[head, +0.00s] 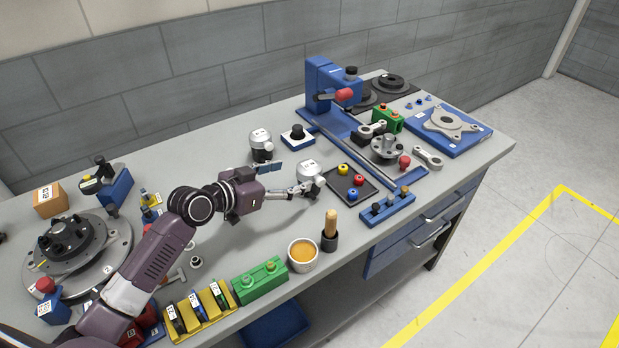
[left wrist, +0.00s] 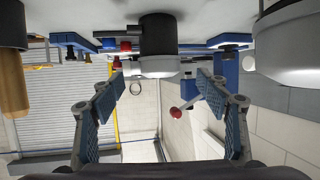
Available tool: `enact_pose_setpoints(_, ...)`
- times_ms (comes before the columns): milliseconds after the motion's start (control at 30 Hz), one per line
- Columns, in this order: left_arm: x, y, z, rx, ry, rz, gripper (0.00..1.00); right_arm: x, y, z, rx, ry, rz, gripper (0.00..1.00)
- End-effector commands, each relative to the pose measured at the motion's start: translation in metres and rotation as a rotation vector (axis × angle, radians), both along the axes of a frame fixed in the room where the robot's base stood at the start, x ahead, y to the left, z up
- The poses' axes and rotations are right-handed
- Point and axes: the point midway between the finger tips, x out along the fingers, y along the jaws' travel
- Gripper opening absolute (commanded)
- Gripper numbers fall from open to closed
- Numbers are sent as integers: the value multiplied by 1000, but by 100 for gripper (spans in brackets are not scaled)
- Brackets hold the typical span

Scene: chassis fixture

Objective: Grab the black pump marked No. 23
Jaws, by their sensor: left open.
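A pump with a silver cap (head: 308,171) and a dark base stands on the bench, just ahead of my left gripper (head: 302,177). In the left wrist view, whose picture is upside down, its black body (left wrist: 158,35) shows between and beyond the fingers, with the pale cap below it. My left gripper (left wrist: 160,84) is open, with nothing held. A similar silver-capped pump (head: 261,146) stands behind; it shows large at the right of the wrist view (left wrist: 292,48). I cannot read a No. 23 on either. My right gripper is not in view.
A dark tray (head: 367,197) with coloured knobs lies right of the near pump. A wooden-handled tool (head: 330,225) and an orange-filled cup (head: 302,254) stand in front. A blue press (head: 321,85) is behind. Bench left of the far pump is fairly clear.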

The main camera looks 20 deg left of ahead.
Motion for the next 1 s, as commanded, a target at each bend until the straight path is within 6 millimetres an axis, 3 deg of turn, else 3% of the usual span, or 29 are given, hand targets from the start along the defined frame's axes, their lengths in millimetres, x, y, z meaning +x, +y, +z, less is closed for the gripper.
enact_pose_setpoints(100, 0, 0, -27, -4, 5, 1, 69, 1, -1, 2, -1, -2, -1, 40)
enact_pose_setpoints(200, 1, -1, -40, -3, 2, 1, 69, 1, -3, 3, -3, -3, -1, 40)
enact_pose_setpoints(467, 18, -9, -45, -1, 0, 1, 69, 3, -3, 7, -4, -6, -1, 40)
enact_pose_setpoints(800, 56, -28, -60, -1, 0, 1, 69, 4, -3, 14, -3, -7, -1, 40)
enact_pose_setpoints(1000, 63, -32, -63, 1, 0, 0, 69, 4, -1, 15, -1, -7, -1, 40)
